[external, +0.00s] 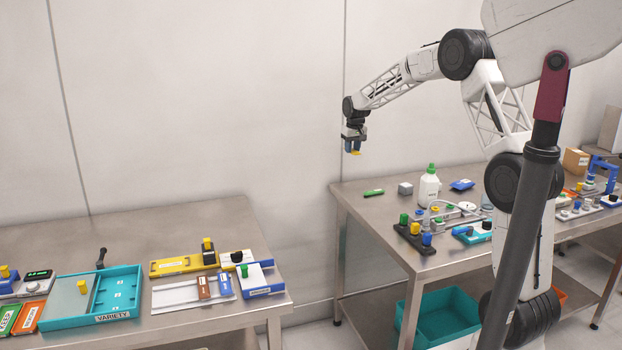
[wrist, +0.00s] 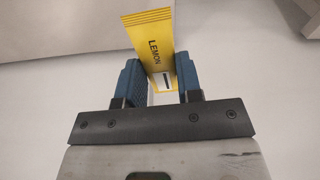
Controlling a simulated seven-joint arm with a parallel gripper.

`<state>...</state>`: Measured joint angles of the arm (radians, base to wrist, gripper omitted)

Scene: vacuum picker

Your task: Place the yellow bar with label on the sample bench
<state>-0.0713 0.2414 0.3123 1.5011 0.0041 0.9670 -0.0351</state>
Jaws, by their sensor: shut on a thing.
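The yellow bar (wrist: 152,42) has a dark "LEMON" label and a striped end. It also shows as a small yellow tip (external: 356,153) in the external view. My gripper (external: 353,146) is shut on the bar, with one blue finger on each side in the wrist view (wrist: 158,80). It holds the bar in the air, above the gap between the left steel table (external: 190,222) and the right steel table (external: 375,218). The bar touches neither table. I cannot tell which table is the sample bench.
The left table carries a teal tray (external: 128,305) marked "VARIETY", a yellow panel (external: 185,264) and several small blocks. The right table has a white bottle (external: 429,186) and several small parts; its near left part is bare. A teal bin (external: 440,318) sits below it.

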